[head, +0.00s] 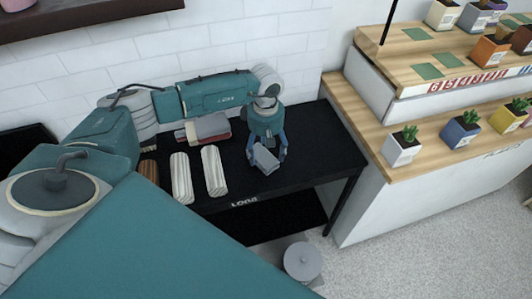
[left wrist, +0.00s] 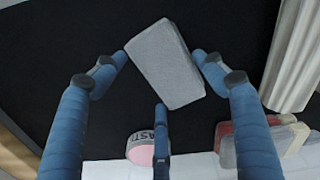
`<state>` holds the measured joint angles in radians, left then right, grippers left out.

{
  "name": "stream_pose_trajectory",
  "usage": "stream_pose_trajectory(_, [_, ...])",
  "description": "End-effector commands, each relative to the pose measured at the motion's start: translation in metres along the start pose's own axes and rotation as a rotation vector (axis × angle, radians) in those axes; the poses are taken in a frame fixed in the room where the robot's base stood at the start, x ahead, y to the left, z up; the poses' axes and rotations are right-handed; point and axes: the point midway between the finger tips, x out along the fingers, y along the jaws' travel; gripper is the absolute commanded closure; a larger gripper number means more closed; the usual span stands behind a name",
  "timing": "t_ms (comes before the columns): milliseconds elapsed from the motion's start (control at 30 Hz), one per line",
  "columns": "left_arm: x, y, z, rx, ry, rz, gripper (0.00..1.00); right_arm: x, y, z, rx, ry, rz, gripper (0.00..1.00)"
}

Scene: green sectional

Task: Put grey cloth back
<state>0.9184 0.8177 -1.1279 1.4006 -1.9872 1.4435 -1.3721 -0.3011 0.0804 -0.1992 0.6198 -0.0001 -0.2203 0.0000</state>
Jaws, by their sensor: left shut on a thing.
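The grey cloth (head: 265,158) is a small folded, block-like piece. My left gripper (head: 267,153) points down over the right part of the black table (head: 305,150) and is shut on it. In the left wrist view the cloth (left wrist: 166,63) sits tilted between the blue fingers of the left gripper (left wrist: 163,75). I cannot tell whether the cloth touches the tabletop. A stack of folded cloths (head: 209,127), grey and red, lies at the back of the table, left of the gripper. My right gripper is not in view.
Two white striped rolls (head: 214,171) and a brown one (head: 148,170) lie left of the gripper. A wooden stepped stand (head: 350,105) with several potted plants is to the right. A round pink-and-white item (left wrist: 140,148) shows in the left wrist view. The table's right end is clear.

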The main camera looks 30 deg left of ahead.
Motion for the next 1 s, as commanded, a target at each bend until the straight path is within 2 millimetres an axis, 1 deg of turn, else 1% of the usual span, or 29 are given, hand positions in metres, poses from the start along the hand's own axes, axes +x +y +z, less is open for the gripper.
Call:
stream_pose_trajectory(167, [-0.002,0.000,0.000,0.000,0.000,0.001,0.51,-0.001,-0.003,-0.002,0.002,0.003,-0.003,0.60])
stream_pose_trajectory(300, [0.003,0.000,0.000,0.000,0.001,0.001,0.51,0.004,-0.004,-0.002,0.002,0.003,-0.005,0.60])
stream_pose_trajectory(333, [0.003,0.000,0.000,0.000,0.001,0.001,0.28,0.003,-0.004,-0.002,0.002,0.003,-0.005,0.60])
stream_pose_trajectory(400, [0.001,0.000,0.000,0.000,0.000,0.001,0.14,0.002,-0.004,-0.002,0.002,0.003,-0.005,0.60])
stream_pose_trajectory(433, [0.001,0.000,0.000,0.000,0.000,0.001,0.11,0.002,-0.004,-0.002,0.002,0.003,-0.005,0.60])
stream_pose_trajectory(800, [-0.001,0.000,0.000,0.000,0.000,0.000,0.11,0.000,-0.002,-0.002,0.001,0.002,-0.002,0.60])
stream_pose_trajectory(867, [-0.004,0.000,0.000,0.000,0.000,0.000,0.11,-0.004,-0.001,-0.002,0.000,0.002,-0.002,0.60])
stream_pose_trajectory(1000, [-0.022,0.001,-0.001,0.001,0.001,0.001,0.11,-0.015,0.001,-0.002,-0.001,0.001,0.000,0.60])
